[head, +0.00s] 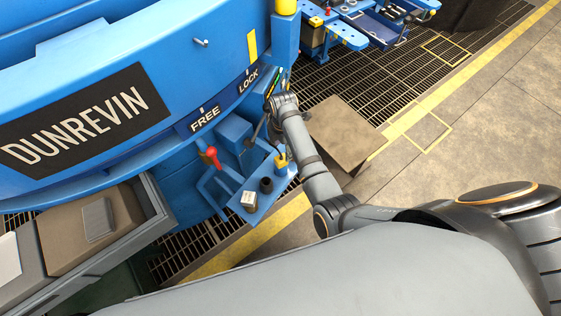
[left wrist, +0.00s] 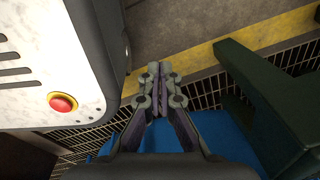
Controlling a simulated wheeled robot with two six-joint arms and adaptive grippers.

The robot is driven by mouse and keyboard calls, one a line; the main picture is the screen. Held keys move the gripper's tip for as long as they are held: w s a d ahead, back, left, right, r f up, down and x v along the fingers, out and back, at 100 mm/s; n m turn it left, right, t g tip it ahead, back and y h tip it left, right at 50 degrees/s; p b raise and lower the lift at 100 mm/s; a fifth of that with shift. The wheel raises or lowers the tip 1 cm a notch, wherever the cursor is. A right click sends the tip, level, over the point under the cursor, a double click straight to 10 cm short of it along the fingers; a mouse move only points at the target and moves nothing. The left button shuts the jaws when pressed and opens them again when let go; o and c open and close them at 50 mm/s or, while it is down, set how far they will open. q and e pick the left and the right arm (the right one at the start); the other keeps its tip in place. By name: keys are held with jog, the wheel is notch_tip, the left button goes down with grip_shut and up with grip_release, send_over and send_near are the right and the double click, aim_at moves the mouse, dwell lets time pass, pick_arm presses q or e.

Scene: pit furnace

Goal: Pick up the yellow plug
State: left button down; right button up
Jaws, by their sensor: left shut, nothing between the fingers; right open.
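The yellow plug (head: 281,161) appears as a small yellow piece at the right side of a blue shelf (head: 244,213). I cannot tell whether a finger touches the plug. My forearm hides part of the area to the right of the plug. My left gripper (left wrist: 160,70) shows only in the left wrist view. It is shut and empty, far from any yellow plug in that view.
On the shelf stand a dark cylinder (head: 266,185) and a pale block (head: 249,200). A red-knobbed lever (head: 211,154) rises at the left. A brown box (head: 344,132) lies right of my forearm. The left wrist view shows a white panel with a red button (left wrist: 62,103).

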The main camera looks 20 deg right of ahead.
aim_at(281, 158)
jog(key=shift+f, duration=0.8)
jog(key=f, duration=0.1)
jog(key=f+b, duration=0.1)
jog(key=f, duration=0.2)
jog(key=shift+a+f, duration=0.1)
jog(key=shift+a, duration=0.15)
jog(key=shift+f, duration=0.25)
pick_arm(q)
jog(key=shift+w+a+f, duration=0.2)
jog(key=shift+w+f, duration=0.2)
jog(key=shift+w, duration=0.05)
jog(key=shift+w+a+f, duration=0.2)
jog(key=shift+w+f, duration=0.15)
jog(key=shift+w, duration=0.1)
pick_arm(e)
jog(key=shift+c, duration=0.2)
jog(key=c, duration=1.2)
